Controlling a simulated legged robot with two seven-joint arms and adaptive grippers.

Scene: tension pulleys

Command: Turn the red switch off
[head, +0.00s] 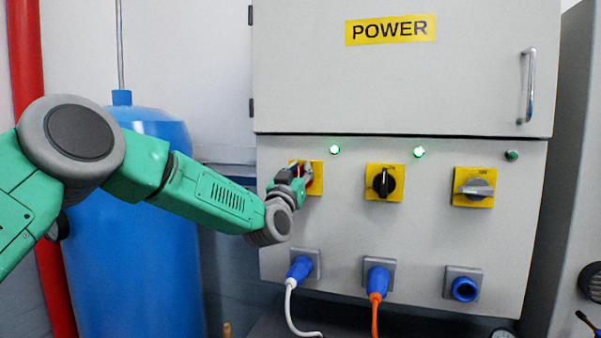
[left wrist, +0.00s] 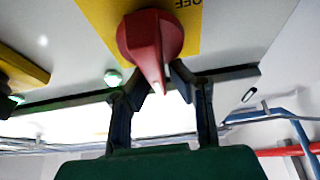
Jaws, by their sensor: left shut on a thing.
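The red switch (left wrist: 150,42) is a rotary knob on a yellow plate (head: 293,163) at the left of the grey power panel. In the left wrist view its pointed end, with a white tip mark, lies between my fingers. My left gripper (left wrist: 158,85) is shut on the red switch's pointed end. In the head view the left gripper (head: 299,180) covers much of the switch, and only a little red shows. The word OFF is partly visible on the plate in the left wrist view. My right gripper is in neither view.
A black switch (head: 384,183) and a grey switch (head: 474,189) sit to the right on yellow plates. Green lamps (head: 334,149) glow above the left and middle switches. Plugs with white and orange cables (head: 376,312) hang below. A blue tank (head: 135,230) stands left.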

